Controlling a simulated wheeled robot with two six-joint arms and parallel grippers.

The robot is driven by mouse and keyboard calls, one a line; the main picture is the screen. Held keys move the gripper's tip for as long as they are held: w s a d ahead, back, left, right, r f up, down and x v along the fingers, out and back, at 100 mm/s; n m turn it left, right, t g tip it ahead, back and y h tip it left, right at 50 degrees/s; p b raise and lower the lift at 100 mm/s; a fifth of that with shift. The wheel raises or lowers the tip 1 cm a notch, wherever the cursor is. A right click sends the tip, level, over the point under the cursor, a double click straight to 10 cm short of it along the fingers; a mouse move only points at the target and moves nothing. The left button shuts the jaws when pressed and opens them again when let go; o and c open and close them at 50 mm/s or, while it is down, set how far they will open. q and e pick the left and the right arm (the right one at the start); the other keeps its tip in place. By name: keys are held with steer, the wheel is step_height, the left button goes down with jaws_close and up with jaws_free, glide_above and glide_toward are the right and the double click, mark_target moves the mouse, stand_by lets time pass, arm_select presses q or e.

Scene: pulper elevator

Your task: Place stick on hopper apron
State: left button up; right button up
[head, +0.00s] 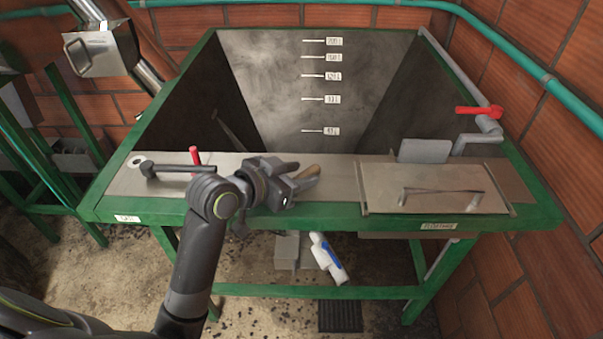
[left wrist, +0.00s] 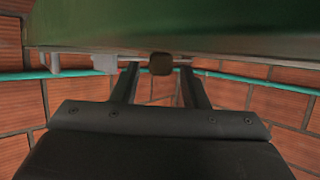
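The hopper apron (head: 334,189) is the flat beige metal ledge along the front of the green-framed hopper. My left gripper (head: 299,177) is over the middle of the apron, its fingers pointing right and apart. The rest of the stick is hidden. My right gripper is out of view.
The hopper (head: 275,85) gapes behind the apron. A dark-handled lever and red knob (head: 195,156) stand on the left; a hinged cover with a handle (head: 438,192) and a red-handled crank (head: 478,110) are on the right. A white-blue object (head: 327,256) is below.

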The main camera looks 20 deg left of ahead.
arm_select(q)
steer(key=v, duration=0.8)
steer(key=shift+s+a, duration=0.1)
steer(key=shift+a, duration=0.05)
steer(key=shift+s+a+r+p, duration=0.25)
steer(key=shift+s+r+p, duration=0.2)
steer(key=shift+p, duration=0.8)
steer(key=shift+s+a+r+p, duration=0.15)
steer(key=shift+s+a+p, duration=0.15)
steer(key=shift+s+p, duration=0.4)
